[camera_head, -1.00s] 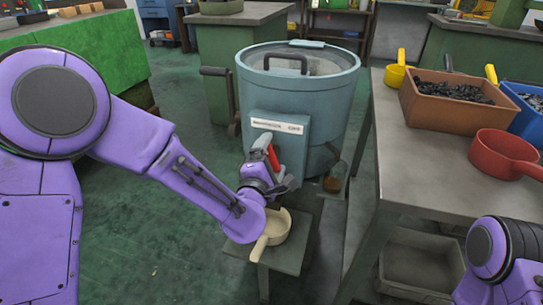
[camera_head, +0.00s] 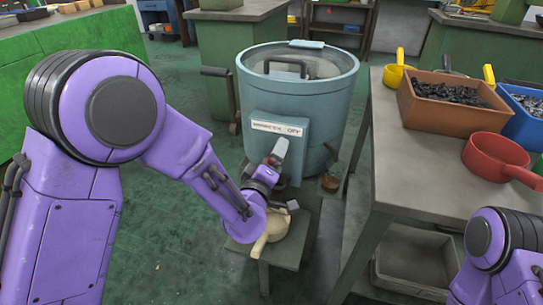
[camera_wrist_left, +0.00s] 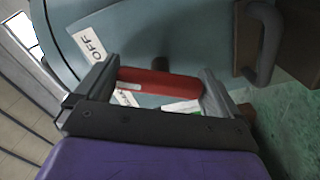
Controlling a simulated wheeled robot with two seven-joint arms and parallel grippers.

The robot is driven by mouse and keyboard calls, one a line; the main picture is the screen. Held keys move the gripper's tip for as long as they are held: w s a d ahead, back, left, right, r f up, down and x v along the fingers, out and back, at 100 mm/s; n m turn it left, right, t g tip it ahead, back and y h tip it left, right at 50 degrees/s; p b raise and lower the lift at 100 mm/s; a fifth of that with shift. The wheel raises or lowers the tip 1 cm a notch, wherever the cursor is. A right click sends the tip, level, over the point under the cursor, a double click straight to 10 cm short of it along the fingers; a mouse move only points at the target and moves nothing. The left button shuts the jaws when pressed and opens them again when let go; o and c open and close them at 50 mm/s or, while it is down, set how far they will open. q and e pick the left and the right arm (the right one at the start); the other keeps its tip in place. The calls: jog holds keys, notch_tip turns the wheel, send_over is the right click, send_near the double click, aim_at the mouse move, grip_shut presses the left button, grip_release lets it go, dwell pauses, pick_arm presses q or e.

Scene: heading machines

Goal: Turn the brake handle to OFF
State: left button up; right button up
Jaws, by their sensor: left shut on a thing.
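The brake handle (camera_wrist_left: 158,82) is a red bar on a dark shaft. In the left wrist view it lies between the two fingers of my left gripper (camera_wrist_left: 160,88), which is shut on it. An OFF label (camera_wrist_left: 90,43) shows at upper left of the handle, and another label is partly hidden below it. In the head view my left gripper (camera_head: 276,158) is at the front box (camera_head: 296,142) of the blue-grey drum machine (camera_head: 320,105), just below its OFF end (camera_head: 294,130). The handle is mostly hidden there. My right gripper is out of view.
A small stand (camera_head: 292,252) with a beige scoop (camera_head: 262,243) is right below my left gripper. A grey table (camera_head: 430,160) at right bears a brown bin (camera_head: 424,108), a blue bin and a red pan (camera_head: 494,155). Green floor is open at left.

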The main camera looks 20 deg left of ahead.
pick_arm(q)
jog(key=shift+m, duration=0.6)
jog(key=o, duration=0.6)
jog(key=shift+o, duration=0.2)
jog(key=s+p, duration=0.2)
jog(key=s, duration=0.8)
jog(key=shift+s+a, duration=0.2)
jog(key=shift+s, duration=0.15)
